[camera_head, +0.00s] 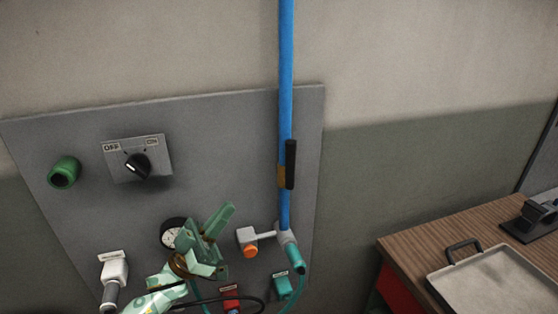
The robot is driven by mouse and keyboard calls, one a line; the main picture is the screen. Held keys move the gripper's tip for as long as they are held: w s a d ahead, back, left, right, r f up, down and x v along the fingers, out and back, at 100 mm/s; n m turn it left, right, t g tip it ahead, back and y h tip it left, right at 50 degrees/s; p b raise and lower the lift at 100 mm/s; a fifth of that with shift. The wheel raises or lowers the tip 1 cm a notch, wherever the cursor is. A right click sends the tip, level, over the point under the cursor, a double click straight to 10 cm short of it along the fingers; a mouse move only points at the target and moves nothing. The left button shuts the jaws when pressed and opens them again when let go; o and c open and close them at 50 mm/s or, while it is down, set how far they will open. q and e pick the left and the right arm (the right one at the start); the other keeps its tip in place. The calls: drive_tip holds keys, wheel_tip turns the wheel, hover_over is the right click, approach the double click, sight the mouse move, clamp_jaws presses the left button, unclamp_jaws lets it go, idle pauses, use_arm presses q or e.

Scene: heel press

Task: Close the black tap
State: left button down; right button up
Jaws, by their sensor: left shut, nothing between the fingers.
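The black tap is a black lever handle (290,164) on a brass valve body (281,177), set on the blue vertical pipe (286,80). The lever stands upright, in line with the pipe. My left gripper (218,224) is pale green, in front of the panel, below and to the left of the tap and apart from it. It is shut and empty. My right gripper is not in view.
A grey panel (225,130) carries an OFF/ON rotary switch (138,163), a green knob (64,172), a gauge (171,234) partly behind my gripper, and an orange-tipped fitting (249,248). A wooden table (400,246) with a metal tray (495,285) stands right.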

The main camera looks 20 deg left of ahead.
use_arm(q)
drive_tip(key=shift+s+r, duration=0.1)
drive_tip(key=shift+r, duration=0.05)
drive_tip(key=p, duration=0.3)
approach(286, 152)
wheel_tip(286, 152, up, 4)
drive_tip(key=shift+w+d+b, duration=0.35)
drive_tip(key=shift+w+d, duration=0.7)
drive_tip(key=shift+w, duration=0.15)
drive_tip(key=shift+w+d, duration=0.35)
drive_tip(key=shift+r, duration=0.1)
